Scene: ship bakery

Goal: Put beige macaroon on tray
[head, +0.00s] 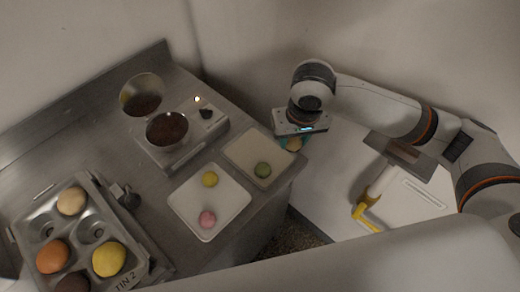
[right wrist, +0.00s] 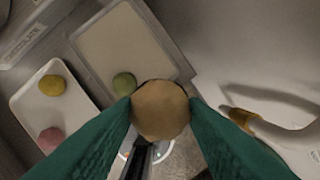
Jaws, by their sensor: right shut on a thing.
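The beige macaroon (right wrist: 160,110) is held between the green fingers of my right gripper (right wrist: 161,112) in the right wrist view. In the head view my right gripper (head: 293,143) is shut on the beige macaroon (head: 294,144), just off the counter's right edge and right of the trays. One white tray (head: 240,150) holds a green macaroon (head: 262,169). A second white tray (head: 232,200) in front of it holds a yellow macaroon (head: 210,179) and a pink macaroon (head: 207,218). My left gripper is not in view.
A metal muffin tin (head: 40,215) with several coloured rounds stands at the left of the counter. A scale-like unit with a dark-filled bowl (head: 167,129) stands behind the trays. The tray with the green macaroon has free room.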

